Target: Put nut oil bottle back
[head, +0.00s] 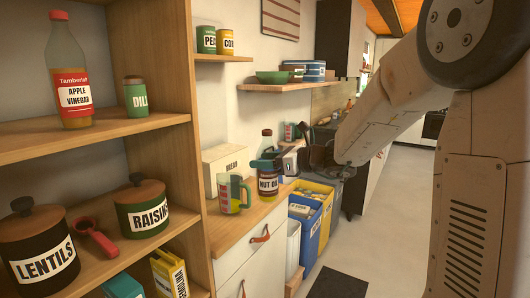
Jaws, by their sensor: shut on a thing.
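The nut oil bottle (268,184) is a clear bottle with a dark "NUT OIL" label, upright at the right end of the wooden counter (228,231). My gripper (267,161) reaches in from the right and is shut on the bottle above its label. The fingers partly hide the bottle's upper body. I cannot tell whether the bottle's base touches the counter.
Bins (313,215) stand below right.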

